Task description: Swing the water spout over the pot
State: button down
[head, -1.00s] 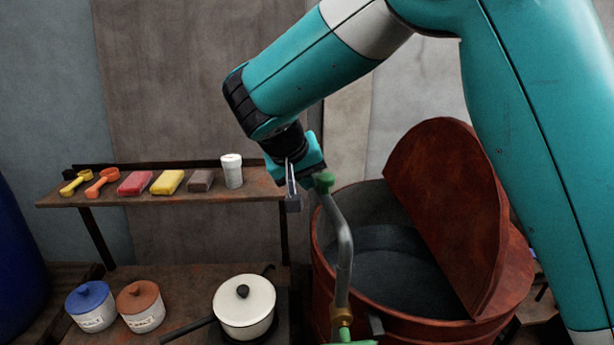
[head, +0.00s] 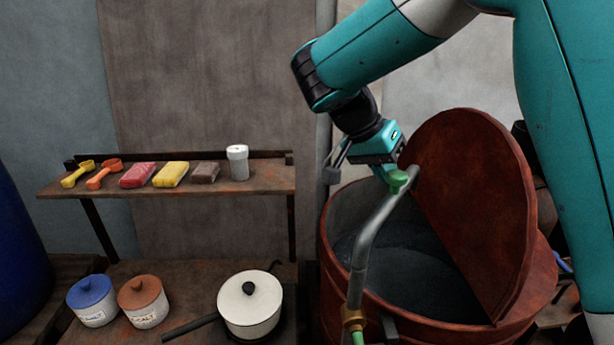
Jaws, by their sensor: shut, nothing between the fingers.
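A white lidded pot (head: 250,312) with a dark knob and handle stands left of the vat, away from the spout's end.
The vat's rusty lid (head: 470,200) stands raised at its right. A shelf (head: 265,187) at the left holds spoons, coloured blocks and a white shaker (head: 238,162). A blue-lidded jar (head: 92,300) and a brown-lidded jar (head: 143,300) stand below it.

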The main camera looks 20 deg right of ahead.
aim_at(404, 175)
jog(key=shift+s+d+m+g+b, duration=0.4)
jog(key=shift+s+d+m+g, duration=0.3)
jog(key=shift+s+d+m, duration=0.4)
jog(key=shift+s+a, duration=0.1)
jog(key=shift+w+a+r+p, duration=0.1)
jog(key=shift+w+r+p, duration=0.3)
jog(key=shift+p, duration=0.15)
jog(key=w+p+v, duration=0.2)
jog(key=p+v, duration=0.4)
jog(key=v, duration=0.5)
jog(key=shift+a+p, duration=0.35)
jog(key=shift+a, duration=0.05)
jog(key=shift+w+a+f, duration=0.1)
jog(key=shift+f, duration=0.05)
